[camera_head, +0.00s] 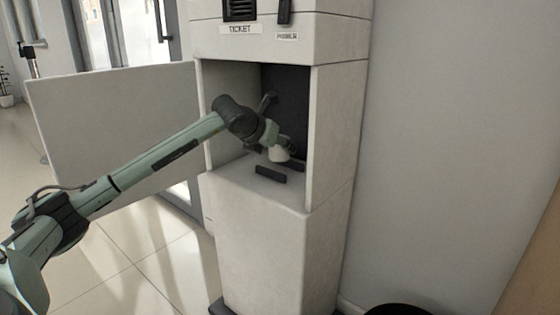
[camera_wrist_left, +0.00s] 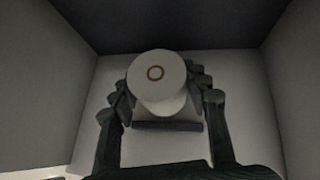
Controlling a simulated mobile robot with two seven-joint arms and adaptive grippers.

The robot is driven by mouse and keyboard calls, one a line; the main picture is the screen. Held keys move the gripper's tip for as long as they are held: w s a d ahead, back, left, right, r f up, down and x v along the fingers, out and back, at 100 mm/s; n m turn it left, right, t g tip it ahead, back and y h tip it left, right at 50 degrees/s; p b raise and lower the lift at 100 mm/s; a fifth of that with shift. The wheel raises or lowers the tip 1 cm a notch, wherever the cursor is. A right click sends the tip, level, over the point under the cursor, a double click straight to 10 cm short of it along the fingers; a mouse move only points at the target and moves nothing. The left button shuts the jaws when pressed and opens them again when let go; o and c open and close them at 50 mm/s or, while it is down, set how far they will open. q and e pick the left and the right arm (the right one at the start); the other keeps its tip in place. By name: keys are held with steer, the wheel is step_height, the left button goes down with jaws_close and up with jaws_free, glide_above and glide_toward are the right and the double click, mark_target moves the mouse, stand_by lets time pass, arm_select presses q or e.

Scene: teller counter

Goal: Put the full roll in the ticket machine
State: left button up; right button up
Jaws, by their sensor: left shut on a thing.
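The ticket machine (camera_head: 275,240) is a pale cabinet with its front door (camera_head: 110,130) swung open to the left. My left arm reaches into its open compartment. My left gripper (camera_head: 280,148) is shut on the white roll (camera_head: 279,154), mostly hidden by the wrist in the head view. In the left wrist view the roll (camera_wrist_left: 157,80) shows its round end with a brown ring at the core, between the two dark fingers. A dark bar (camera_head: 271,174) lies on the compartment floor near the front edge. I cannot tell whether the roll touches the floor. My right gripper is not in view.
The compartment's side walls (camera_wrist_left: 40,90) stand close on both sides of the gripper, with a dark back wall (camera_wrist_left: 170,22). A dark round object (camera_head: 398,310) is at the bottom right. The tiled floor at left is clear.

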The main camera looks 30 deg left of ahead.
mark_target(279, 160)
arm_select(q)
steer(key=shift+w+f, duration=0.1)
steer(key=shift+w, duration=0.2)
steer(key=shift+f+b, duration=0.75)
steer(key=shift+f, duration=1.45)
steer(key=o, duration=1.3)
steer(key=shift+r, duration=0.15)
steer(key=shift+s+r+p, duration=0.15)
steer(key=shift+p, duration=0.15)
steer(key=v, duration=1)
steer(key=shift+s+r, duration=0.2)
steer(key=shift+s, duration=0.05)
steer(key=shift+s+d+r, duration=0.15)
steer(key=shift+s+r, duration=0.2)
steer(key=shift+s, duration=0.05)
